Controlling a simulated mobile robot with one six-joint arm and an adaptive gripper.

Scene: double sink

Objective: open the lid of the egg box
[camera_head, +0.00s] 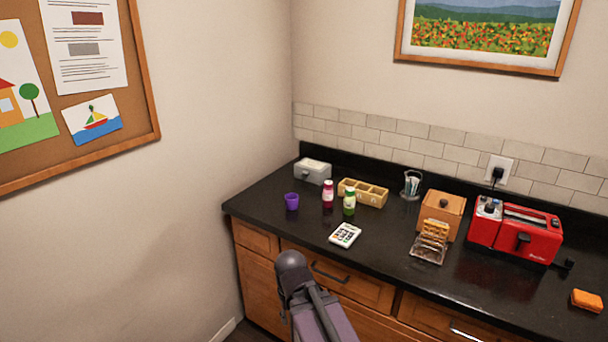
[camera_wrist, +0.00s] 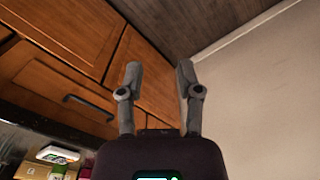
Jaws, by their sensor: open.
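I cannot tell for sure which container is the egg box. A small grey box (camera_head: 312,173) with a pale top stands at the back left of the counter, by the wall corner; whether its top is a closed lid is too small to tell. A tan box with open compartments (camera_head: 362,193) is to its right. My gripper (camera_wrist: 158,78) is open and empty in the wrist view, its two fingers apart in front of the cabinet and wall. In the head view, part of my arm (camera_head: 310,300) is in front of the drawers, clear of these boxes.
A purple cup (camera_head: 292,201), a red bottle (camera_head: 328,193), a green bottle (camera_head: 349,202) and a white calculator-like pad (camera_head: 345,235) stand near the boxes. A wooden box (camera_head: 441,213), toast rack (camera_head: 430,243) and red toaster (camera_head: 517,232) are further right. The counter's front left is clear.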

